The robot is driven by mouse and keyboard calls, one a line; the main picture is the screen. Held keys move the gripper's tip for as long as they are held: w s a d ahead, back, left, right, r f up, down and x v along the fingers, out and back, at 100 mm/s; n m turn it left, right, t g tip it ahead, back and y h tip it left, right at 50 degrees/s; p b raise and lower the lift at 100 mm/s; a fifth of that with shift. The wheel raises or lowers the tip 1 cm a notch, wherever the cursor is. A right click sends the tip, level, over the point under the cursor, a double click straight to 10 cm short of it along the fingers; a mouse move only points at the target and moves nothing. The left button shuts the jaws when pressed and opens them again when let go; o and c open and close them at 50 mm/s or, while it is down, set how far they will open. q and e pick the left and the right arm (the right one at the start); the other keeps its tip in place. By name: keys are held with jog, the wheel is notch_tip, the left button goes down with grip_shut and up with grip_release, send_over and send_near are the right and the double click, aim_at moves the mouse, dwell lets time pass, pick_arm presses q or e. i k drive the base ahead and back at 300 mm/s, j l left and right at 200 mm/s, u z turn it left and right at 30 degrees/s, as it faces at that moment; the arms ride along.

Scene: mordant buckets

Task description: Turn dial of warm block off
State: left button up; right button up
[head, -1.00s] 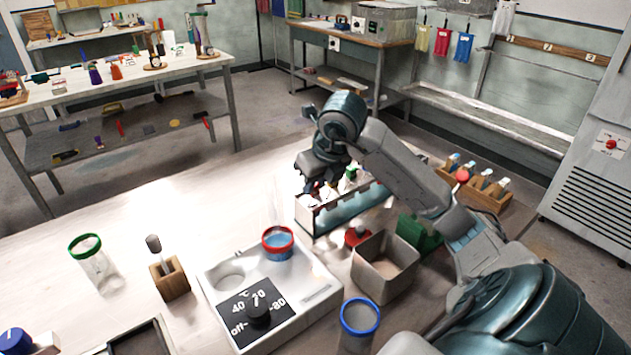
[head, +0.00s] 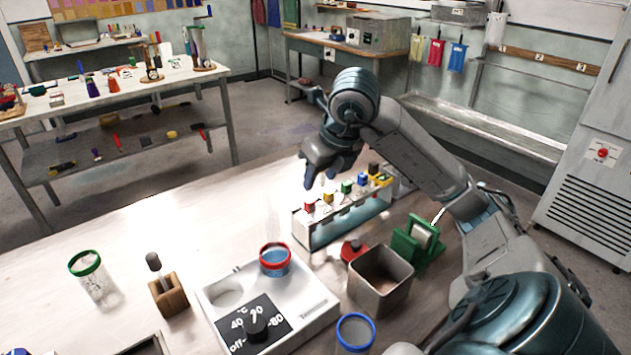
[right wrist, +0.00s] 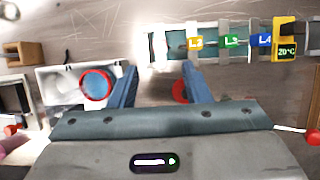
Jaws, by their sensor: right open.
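The warm block (head: 296,319) is a white block at the front centre of the table. A red-rimmed beaker (head: 275,261) with blue liquid stands in one well; the other well is empty. My right gripper (head: 321,182) is open and empty above the rack's left end, well beyond the block. In the right wrist view, the block (right wrist: 62,88) lies left of my fingers. My left gripper is not in view.
A tube rack (head: 318,232) with several coloured caps stands behind the block. A grey bin (head: 381,283), a red-topped item (head: 353,249) and a green stand (head: 417,243) are right. A blue-rimmed jar (head: 355,333) stands close to the block's right. Table left of the rack is clear.

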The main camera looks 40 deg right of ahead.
aim_at(255, 325)
jog(key=k, duration=2)
